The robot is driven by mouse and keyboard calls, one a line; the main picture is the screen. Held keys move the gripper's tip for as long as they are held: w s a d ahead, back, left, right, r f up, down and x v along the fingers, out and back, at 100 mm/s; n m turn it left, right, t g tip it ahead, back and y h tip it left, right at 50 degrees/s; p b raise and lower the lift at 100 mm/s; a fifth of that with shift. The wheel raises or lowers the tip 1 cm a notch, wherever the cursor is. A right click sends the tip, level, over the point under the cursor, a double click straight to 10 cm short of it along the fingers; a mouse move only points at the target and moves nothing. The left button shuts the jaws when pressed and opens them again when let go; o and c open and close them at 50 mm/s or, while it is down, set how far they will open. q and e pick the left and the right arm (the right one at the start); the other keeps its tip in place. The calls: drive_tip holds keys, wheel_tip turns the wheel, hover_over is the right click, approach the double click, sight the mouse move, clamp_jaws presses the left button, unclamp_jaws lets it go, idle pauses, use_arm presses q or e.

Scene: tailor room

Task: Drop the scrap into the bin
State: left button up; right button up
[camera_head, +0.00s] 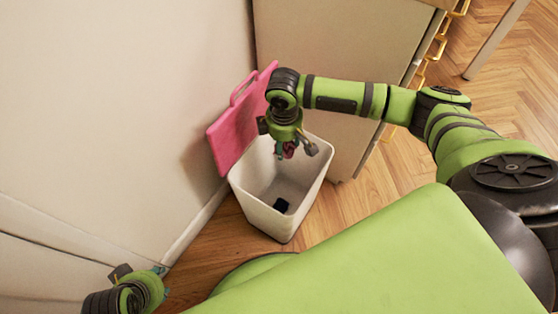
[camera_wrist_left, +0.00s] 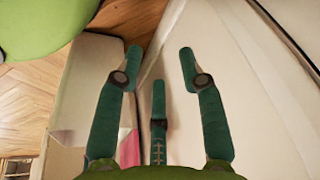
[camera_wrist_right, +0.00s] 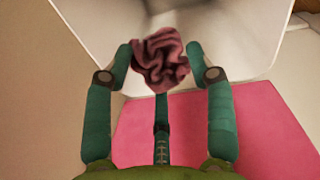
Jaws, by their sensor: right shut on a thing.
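The scrap (camera_wrist_right: 160,58) is a crumpled, dark pink, striped piece of cloth. My right gripper (camera_wrist_right: 160,62) is shut on it, with the scrap between its fingertips. In the head view the scrap (camera_head: 289,150) shows small beneath my right gripper (camera_head: 290,148), over the bin's opening near its far rim. The bin (camera_head: 262,207) is a white, open-topped container on the floor, with a small dark thing (camera_head: 281,205) at its bottom. My left gripper (camera_wrist_left: 160,65) is open and empty. It is partly seen at the lower left of the head view (camera_head: 140,272), away from the bin.
A pink panel with a handle (camera_head: 232,130) leans against the wall (camera_head: 120,90) behind the bin. A cabinet (camera_head: 340,60) with yellow handles stands close behind and to the right. Bare wooden floor (camera_head: 375,185) lies right of the bin.

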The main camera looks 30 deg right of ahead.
drive_tip(key=shift+f, duration=0.35)
drive_tip(key=shift+f+b, duration=0.55)
drive_tip(key=shift+b, duration=0.55)
use_arm(q)
drive_tip(key=w+d+r+m+t+h+b, duration=0.1)
drive_tip(key=w+d+r+t+h, duration=0.15)
drive_tip(key=w+r+t, duration=0.35)
drive_tip(key=w+d+r+t+h+b, duration=0.1)
drive_tip(key=w+d+r+t, duration=0.3)
drive_tip(key=w+r, duration=0.3)
use_arm(e)
drive_tip(key=shift+f, duration=0.5)
drive_tip(key=shift+f+b, duration=0.8)
drive_tip(key=shift+b, duration=0.2)
use_arm(q)
drive_tip(key=s+d+r+m+t+h, duration=0.1)
drive_tip(key=r+t, duration=0.3)
drive_tip(key=r, duration=0.4)
drive_tip(key=s+d+r+m+t+h, duration=0.1)
drive_tip(key=d+r+t+h, duration=0.2)
drive_tip(key=r, duration=0.5)
drive_tip(key=shift+t+h, duration=0.35)
drive_tip(key=shift+t, duration=0.35)
drive_tip(key=shift+f, duration=0.1)
use_arm(e)
drive_tip(key=o, duration=0.7)
